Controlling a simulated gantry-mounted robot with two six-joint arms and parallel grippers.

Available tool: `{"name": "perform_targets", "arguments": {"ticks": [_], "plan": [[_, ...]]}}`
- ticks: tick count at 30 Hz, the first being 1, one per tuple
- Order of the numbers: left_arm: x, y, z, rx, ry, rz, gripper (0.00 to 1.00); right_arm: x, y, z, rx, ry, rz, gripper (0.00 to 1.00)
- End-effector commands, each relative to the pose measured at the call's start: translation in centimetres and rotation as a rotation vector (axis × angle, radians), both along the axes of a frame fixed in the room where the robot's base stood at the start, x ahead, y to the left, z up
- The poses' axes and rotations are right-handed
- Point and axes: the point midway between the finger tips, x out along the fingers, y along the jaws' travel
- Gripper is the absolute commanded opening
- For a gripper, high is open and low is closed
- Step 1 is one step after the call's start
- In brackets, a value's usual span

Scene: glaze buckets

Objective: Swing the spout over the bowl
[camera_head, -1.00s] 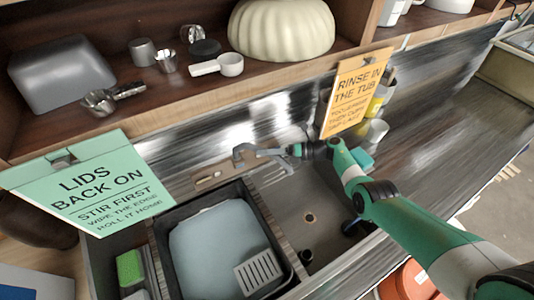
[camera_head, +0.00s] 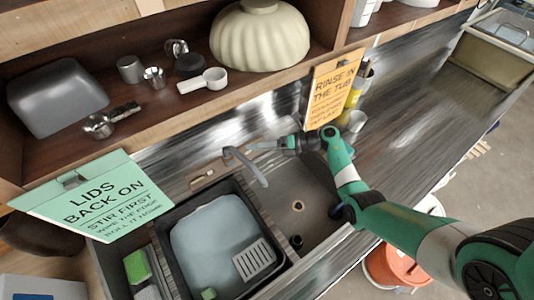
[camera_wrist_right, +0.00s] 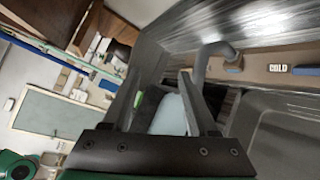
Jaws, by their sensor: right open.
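The grey curved spout (camera_head: 246,164) rises behind the sink, its free end pointing forward near the tub's right rim. In the wrist view the spout (camera_wrist_right: 203,62) shows beyond the right-hand finger. My right gripper (camera_head: 262,146) is open beside the spout, close to its upper part; I cannot tell whether they touch. Its two fingers (camera_wrist_right: 164,95) are apart in the wrist view, with no object clearly held. The bare sink bowl (camera_head: 318,200) with its drain lies right of the black tub (camera_head: 262,216), which holds grey-blue liquid and a slotted grate. My left gripper is not in view.
A yellow sign (camera_head: 330,88) hangs from the shelf behind my right arm, with cups beside it. A green sign (camera_head: 95,200) hangs at left. The shelf above holds a cream ribbed bowl (camera_head: 262,38). An orange bucket (camera_head: 395,265) stands in front.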

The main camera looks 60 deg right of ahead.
Motion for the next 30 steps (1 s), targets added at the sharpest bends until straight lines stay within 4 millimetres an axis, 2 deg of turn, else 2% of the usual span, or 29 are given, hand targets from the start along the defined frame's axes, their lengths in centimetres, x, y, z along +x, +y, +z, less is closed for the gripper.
{"name": "perform_targets", "arguments": {"ticks": [1,12,18,25,28,30], "plan": [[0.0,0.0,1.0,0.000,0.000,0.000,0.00,-0.7,0.6,1.1,-0.001,0.000,-0.001,0.59],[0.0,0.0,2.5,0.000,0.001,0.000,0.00,-6.0,5.2,3.6,0.000,0.002,-0.001,0.59],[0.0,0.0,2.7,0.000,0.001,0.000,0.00,-7.0,6.1,4.2,0.000,0.002,-0.001,0.59],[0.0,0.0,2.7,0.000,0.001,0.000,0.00,-7.1,6.2,4.2,0.000,0.002,0.000,0.59],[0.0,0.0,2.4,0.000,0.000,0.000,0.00,-6.8,6.3,4.1,0.003,-0.008,-0.008,0.41],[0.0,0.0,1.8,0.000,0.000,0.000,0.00,-5.9,6.6,4.2,0.019,-0.043,-0.038,0.29]]}}
